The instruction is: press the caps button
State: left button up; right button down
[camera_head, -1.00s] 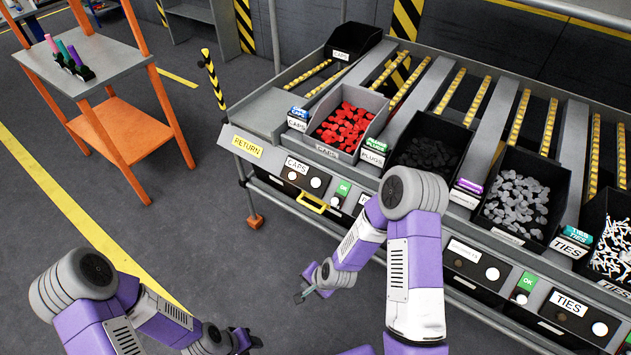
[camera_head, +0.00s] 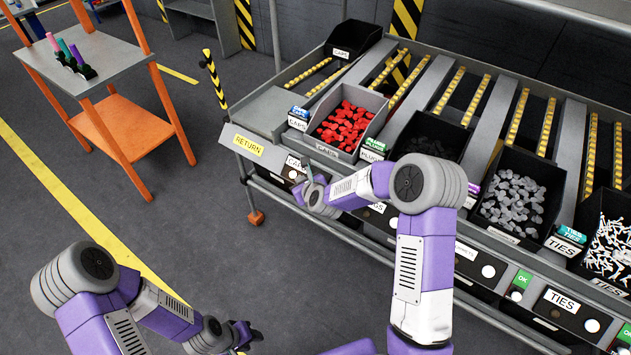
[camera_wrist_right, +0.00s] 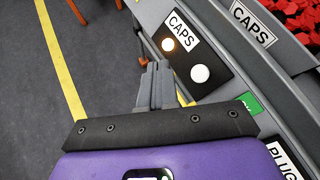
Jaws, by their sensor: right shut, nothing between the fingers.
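The black caps panel shows in the right wrist view (camera_wrist_right: 185,52). It carries a CAPS label (camera_wrist_right: 181,30), a small warm-lit round light (camera_wrist_right: 168,44) and a larger white round button (camera_wrist_right: 200,73). My right gripper (camera_wrist_right: 155,68) is shut and empty, just left of the panel and apart from the white button in that picture; its exact distance is unclear. In the head view, my right gripper (camera_head: 306,163) is in front of the panel and hides most of it. My left gripper (camera_head: 250,338) is low at the left, away from the rack; its finger opening is unclear.
Above the panel is a bin of red caps (camera_head: 347,125). A green OK label (camera_wrist_right: 250,103) is beside the panel. A yellow RETURN label (camera_head: 248,146) marks the rack's left end. An orange-legged cart (camera_head: 110,65) stands at the back left. Floor between is clear.

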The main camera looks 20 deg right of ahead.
jog(key=shift+f, duration=0.1)
jog(key=w+d+f+b, duration=0.3)
jog(key=d+f+b, duration=0.2)
jog(key=f, duration=0.1)
jog(key=shift+w, duration=0.4)
jog(key=shift+f, duration=0.1)
dwell(1.9)
jog(key=shift+w+d+f+b, duration=0.2)
jog(key=shift+f+b, duration=0.05)
jog(key=shift+b, duration=0.5)
jog(key=shift+w+d+f+b, duration=0.15)
jog(key=shift+d+f+b, duration=0.2)
jog(key=shift+b, duration=0.2)
jog(key=shift+a+r, duration=0.15)
dwell(0.5)
jog(key=shift+s+a+r+p, duration=0.35)
jog(key=shift+a+r, duration=0.05)
jog(key=shift+r, duration=0.1)
